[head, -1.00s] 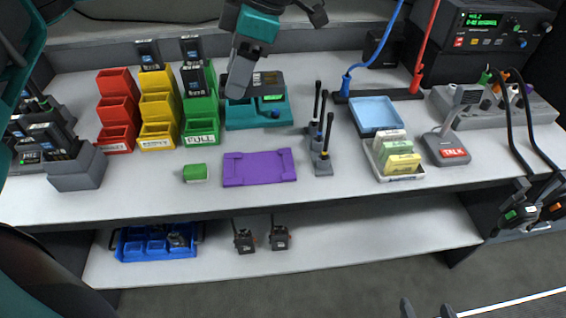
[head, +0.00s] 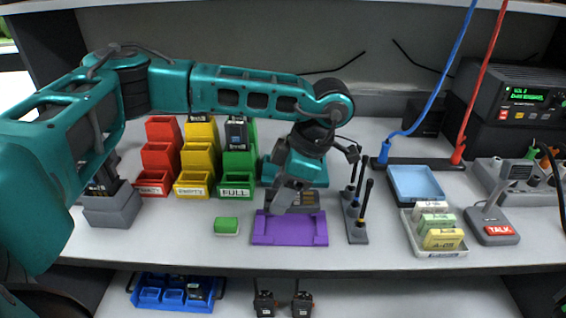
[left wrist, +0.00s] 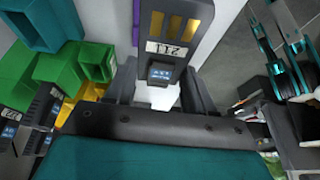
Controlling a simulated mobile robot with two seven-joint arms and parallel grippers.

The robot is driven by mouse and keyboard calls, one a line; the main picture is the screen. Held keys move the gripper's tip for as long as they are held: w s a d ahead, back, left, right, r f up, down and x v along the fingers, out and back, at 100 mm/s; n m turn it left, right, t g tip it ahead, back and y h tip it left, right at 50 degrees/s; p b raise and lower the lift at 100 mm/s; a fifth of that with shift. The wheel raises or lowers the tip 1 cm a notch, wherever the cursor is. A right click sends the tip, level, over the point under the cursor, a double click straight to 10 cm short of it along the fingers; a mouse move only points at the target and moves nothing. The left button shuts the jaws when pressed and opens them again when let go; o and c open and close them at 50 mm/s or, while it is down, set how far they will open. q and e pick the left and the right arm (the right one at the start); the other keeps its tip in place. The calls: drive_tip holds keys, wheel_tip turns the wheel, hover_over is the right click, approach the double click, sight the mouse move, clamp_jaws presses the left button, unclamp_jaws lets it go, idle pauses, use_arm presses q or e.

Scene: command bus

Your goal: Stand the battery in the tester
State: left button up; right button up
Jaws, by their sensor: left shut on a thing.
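My left gripper (head: 285,200) is shut on a dark grey battery (head: 306,200) with gold contacts, over the purple mat (head: 290,234). In the left wrist view, the battery (left wrist: 178,22) sits between the two fingers (left wrist: 160,95). It shows gold contacts, a white number label and a small blue label. Whether it touches the mat is unclear. A teal device (head: 267,172), likely the tester, stands behind the mat, mostly hidden by my left forearm and gripper. My right gripper is not seen.
Red (head: 160,158), yellow (head: 197,158) and green (head: 237,162) stepped bins stand left of the teal device; the green one holds a dark battery (head: 237,131). A green block (head: 227,225) lies left of the mat. An antenna stand (head: 357,225) is close on the right.

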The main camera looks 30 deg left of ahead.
sight(276, 227)
use_arm(q)
wheel_tip(276, 227, down, 7)
drive_tip(key=shift+r, duration=0.2)
drive_tip(key=shift+f, duration=0.15)
drive_tip(key=o, duration=1.1)
drive_tip(key=shift+b, duration=0.3)
drive_tip(key=v, duration=0.6)
drive_tip(key=shift+w+d+r+p, duration=0.1)
drive_tip(key=shift+r+p, duration=0.2)
drive_tip(key=shift+w+d+r, duration=0.1)
drive_tip(key=shift+d+r, duration=0.05)
drive_tip(key=shift+r, duration=0.25)
